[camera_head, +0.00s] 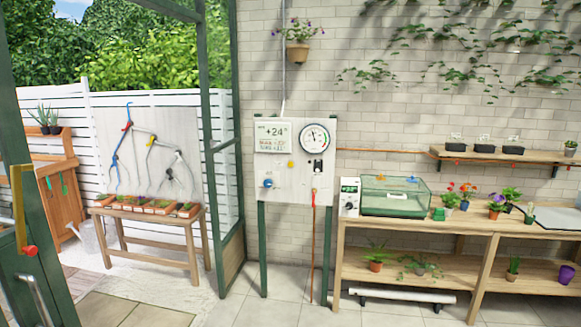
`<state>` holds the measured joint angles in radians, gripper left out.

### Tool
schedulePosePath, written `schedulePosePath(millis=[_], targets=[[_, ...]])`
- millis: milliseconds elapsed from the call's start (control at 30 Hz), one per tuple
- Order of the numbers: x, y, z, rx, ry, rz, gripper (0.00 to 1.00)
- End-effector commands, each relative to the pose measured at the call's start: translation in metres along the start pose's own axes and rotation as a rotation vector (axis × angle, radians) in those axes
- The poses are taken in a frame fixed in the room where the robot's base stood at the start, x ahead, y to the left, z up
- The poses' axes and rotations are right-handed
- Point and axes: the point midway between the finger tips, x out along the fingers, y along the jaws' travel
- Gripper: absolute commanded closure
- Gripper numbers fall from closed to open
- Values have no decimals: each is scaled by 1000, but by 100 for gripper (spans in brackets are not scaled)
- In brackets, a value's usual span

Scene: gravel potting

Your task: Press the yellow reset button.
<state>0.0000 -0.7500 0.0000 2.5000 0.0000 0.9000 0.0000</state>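The yellow button (291,164) is a small round spot near the middle of a pale panel (267,191) on green posts against the brick wall. The panel also carries a display reading +24 (272,135), a round dial gauge (314,137), a blue knob (268,183) at lower left, and a dark switch-like part (318,168) at right. A red hose or pipe (313,240) runs down from the panel to the floor. My gripper is not in view.
A wooden workbench (392,228) with a glass tank (396,195) and potted plants stands right of the panel. A low table with planted trays (150,213) stands left, beyond a green frame (221,150). An open green door (35,285) is at near left. The tiled floor before the panel is clear.

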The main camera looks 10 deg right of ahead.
Motion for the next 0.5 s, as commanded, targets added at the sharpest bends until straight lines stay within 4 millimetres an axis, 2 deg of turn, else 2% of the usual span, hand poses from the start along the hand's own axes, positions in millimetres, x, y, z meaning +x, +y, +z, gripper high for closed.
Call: schedulePosePath(millis=[500], targets=[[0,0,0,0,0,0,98]])
